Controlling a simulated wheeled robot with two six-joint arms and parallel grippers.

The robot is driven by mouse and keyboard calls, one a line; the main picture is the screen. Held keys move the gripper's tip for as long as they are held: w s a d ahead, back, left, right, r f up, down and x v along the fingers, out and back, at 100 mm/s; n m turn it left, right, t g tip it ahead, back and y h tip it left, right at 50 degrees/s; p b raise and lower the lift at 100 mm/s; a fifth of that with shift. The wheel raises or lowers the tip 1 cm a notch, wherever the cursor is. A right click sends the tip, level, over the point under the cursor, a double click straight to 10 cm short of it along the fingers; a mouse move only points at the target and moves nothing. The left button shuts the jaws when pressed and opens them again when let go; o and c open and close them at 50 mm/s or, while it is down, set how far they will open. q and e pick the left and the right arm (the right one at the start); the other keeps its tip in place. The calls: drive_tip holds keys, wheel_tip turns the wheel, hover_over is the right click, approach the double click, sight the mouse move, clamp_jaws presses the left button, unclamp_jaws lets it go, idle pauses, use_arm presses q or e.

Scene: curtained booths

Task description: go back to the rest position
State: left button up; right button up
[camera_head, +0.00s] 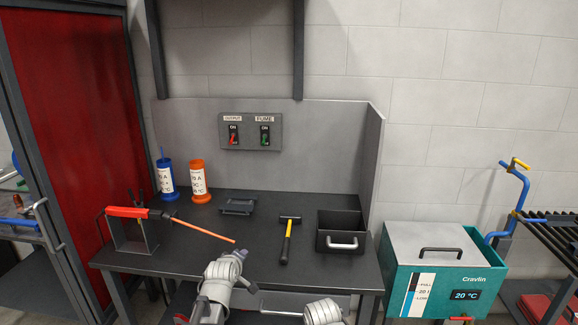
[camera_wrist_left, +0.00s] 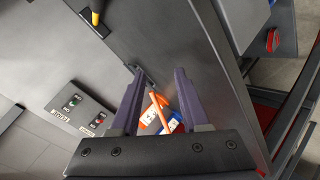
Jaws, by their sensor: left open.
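My left gripper (camera_head: 236,258) is at the front edge of the dark workbench (camera_head: 262,268), in front of the rod tip and left of the hammer. In the left wrist view its two dark fingers (camera_wrist_left: 157,82) stand apart with nothing held between them. Beyond the fingertips, an orange canister (camera_wrist_left: 150,115) and a blue canister (camera_wrist_left: 172,124) show at a distance. My right gripper is not in view.
On the bench are a red-handled holder (camera_head: 128,212) with an orange rod (camera_head: 205,231), blue (camera_head: 168,182) and orange (camera_head: 198,183) canisters, a dark tray (camera_head: 238,206), a hammer (camera_head: 287,240) and a black open box (camera_head: 341,226). A teal cooler (camera_head: 400,283) stands right.

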use_arm(q)
drive_tip(key=s+d+f+m+g+p, duration=0.35)
drive_tip(key=s+d+m+g, duration=0.35)
drive_tip(key=s+d, duration=0.55)
drive_tip(key=s+d+m+g+y+p, duration=0.1)
drive_tip(key=s+m+g, duration=0.3)
drive_tip(key=s, duration=1.2)
drive_tip(key=m+p, duration=0.1)
drive_tip(key=m, duration=0.3)
drive_tip(key=shift+s+d+g, duration=0.2)
drive_tip(key=shift+d+g, duration=0.1)
drive_tip(key=shift+g, duration=0.1)
